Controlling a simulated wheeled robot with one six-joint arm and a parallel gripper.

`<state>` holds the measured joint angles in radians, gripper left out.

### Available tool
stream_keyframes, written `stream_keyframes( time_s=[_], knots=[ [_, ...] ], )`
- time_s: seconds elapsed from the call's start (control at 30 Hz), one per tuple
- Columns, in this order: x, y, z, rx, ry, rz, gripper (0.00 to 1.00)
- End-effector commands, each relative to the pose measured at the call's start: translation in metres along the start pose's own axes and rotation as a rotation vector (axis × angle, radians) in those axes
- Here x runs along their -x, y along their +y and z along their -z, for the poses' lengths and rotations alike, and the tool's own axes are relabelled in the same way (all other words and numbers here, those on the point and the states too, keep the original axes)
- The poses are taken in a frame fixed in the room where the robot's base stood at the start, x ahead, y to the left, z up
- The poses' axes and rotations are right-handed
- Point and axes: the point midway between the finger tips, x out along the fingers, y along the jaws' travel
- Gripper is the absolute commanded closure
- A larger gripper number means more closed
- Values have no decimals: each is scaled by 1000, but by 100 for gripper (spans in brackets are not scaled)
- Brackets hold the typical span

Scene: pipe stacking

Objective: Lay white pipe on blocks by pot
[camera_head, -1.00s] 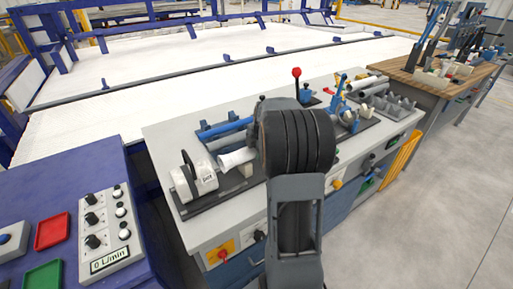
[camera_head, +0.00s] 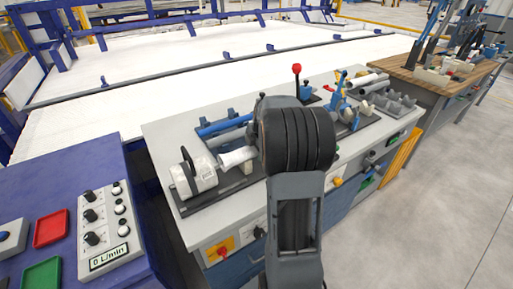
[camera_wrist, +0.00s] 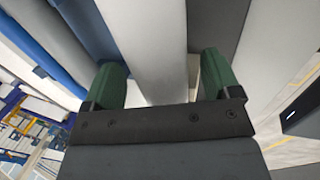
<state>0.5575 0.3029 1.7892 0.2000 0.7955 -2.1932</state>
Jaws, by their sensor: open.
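The white pipe (camera_head: 237,157) lies beside the white pot (camera_head: 194,177) on the bench in the head view; its right part is hidden behind my arm. A pale block (camera_head: 246,169) shows just below the pipe. Whether the pipe rests on the blocks cannot be told. In the wrist view the white pipe (camera_wrist: 150,45) runs between the green fingers of my gripper (camera_wrist: 161,64). The gripper is open around it, with a gap showing at the right finger. In the head view my arm hides the gripper.
A blue pipe (camera_head: 222,126) and a grey pipe (camera_head: 225,138) lie behind the white pipe. A red-knobbed lever (camera_head: 297,72) stands at the bench's back. More grey pipes and holders (camera_head: 388,98) crowd the right. A control box (camera_head: 108,228) is at left.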

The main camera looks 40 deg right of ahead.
Motion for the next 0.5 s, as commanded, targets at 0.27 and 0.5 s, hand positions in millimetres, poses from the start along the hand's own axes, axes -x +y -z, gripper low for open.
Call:
stream_keyframes(
  time_s=[0.27,0.5],
  knots=[
    [41,1,-1,0,-4,-6,17],
    [90,1,0,0,-3,-5,17]
  ],
)
